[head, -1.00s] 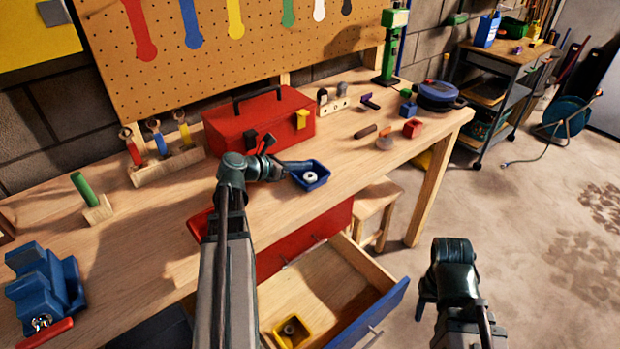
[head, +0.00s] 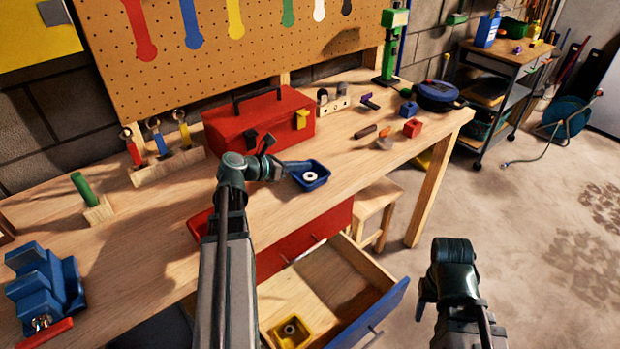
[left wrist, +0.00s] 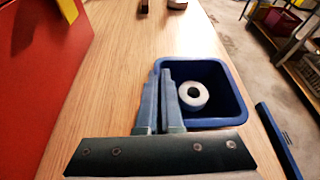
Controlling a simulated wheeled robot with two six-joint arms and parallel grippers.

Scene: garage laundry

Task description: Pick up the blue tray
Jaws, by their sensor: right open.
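The blue tray (head: 323,182) is a small open box on the workbench, in front of the red toolbox. It holds a pale ring-shaped piece (head: 309,177), which also shows in the left wrist view (left wrist: 193,96). My left gripper (head: 308,165) reaches the tray's left side. In the left wrist view its fingers (left wrist: 160,74) are close together, one on each side of the tray's wall (left wrist: 232,84), and look shut on it. The tray appears level and resting on the bench. My right gripper (head: 424,304) is away from the bench, over the floor, empty, its fingers barely visible.
The red toolbox (head: 250,128) stands behind my left gripper. An open drawer (head: 345,268) with a yellow container (head: 291,333) sticks out below the bench. A red block (head: 412,128) and other small items lie farther right. A blue vise (head: 42,285) is at the left.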

